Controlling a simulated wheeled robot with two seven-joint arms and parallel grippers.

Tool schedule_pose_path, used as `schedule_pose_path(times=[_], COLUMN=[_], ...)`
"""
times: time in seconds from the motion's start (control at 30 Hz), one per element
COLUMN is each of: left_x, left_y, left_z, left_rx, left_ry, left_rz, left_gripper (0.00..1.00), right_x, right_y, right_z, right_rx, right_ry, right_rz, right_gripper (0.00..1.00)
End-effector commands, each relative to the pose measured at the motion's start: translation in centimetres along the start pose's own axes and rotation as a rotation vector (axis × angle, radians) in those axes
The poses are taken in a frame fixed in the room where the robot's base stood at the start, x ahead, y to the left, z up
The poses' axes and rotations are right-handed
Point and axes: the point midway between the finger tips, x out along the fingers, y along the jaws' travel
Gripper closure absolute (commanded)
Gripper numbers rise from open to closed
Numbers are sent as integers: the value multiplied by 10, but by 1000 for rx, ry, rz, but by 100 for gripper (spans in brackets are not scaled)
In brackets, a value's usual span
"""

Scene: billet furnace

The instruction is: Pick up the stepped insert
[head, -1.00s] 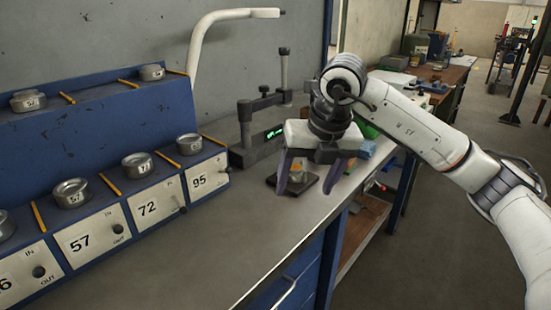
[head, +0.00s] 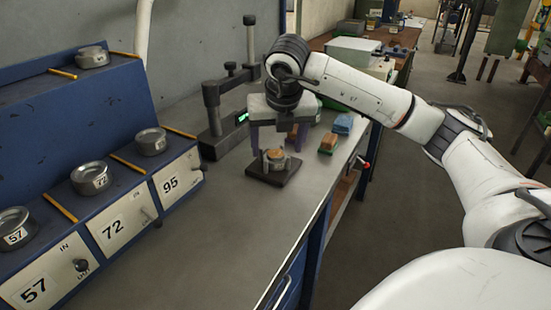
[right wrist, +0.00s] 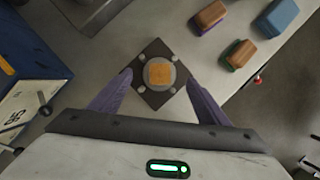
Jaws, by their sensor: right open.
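What looks like the stepped insert (head: 275,158) is a round grey metal piece with a square copper-coloured top. It stands on a dark square base plate (head: 285,178) on the bench. The right wrist view shows the copper-coloured top (right wrist: 160,74) inside a grey ring, centred on the plate (right wrist: 148,51) with pale studs near its corners. My right gripper (head: 278,140) is open and empty, its purple fingers above and behind the plate in the head view. In the right wrist view its fingertips (right wrist: 160,81) lie either side of the insert, apart from it. My left gripper is not in view.
A blue rack (head: 75,140) with metal cups and numbered panels stands at the left. A dark gauge stand (head: 213,120) is behind the plate. Coloured blocks (head: 342,124) lie right of the gripper, near the bench edge. The front bench top is clear.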

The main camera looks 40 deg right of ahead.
Motion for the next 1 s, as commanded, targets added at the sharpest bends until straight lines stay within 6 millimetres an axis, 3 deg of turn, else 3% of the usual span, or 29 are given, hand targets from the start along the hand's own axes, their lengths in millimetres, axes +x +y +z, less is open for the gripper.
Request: schedule_pose_path(times=[0.2,0.47,0.83,1.0], left_x=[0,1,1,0], left_y=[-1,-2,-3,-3], left_z=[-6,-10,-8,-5], left_rx=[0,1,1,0], left_ry=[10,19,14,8], left_rz=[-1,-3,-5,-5], left_gripper=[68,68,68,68], right_x=[27,30,30,28], right_y=[-1,0,0,0], right_z=[0,0,0,2], right_rx=[-1,-1,-1,0], right_ry=[2,0,1,-4], right_rz=[-1,1,1,3], right_gripper=[30,30,93,96])
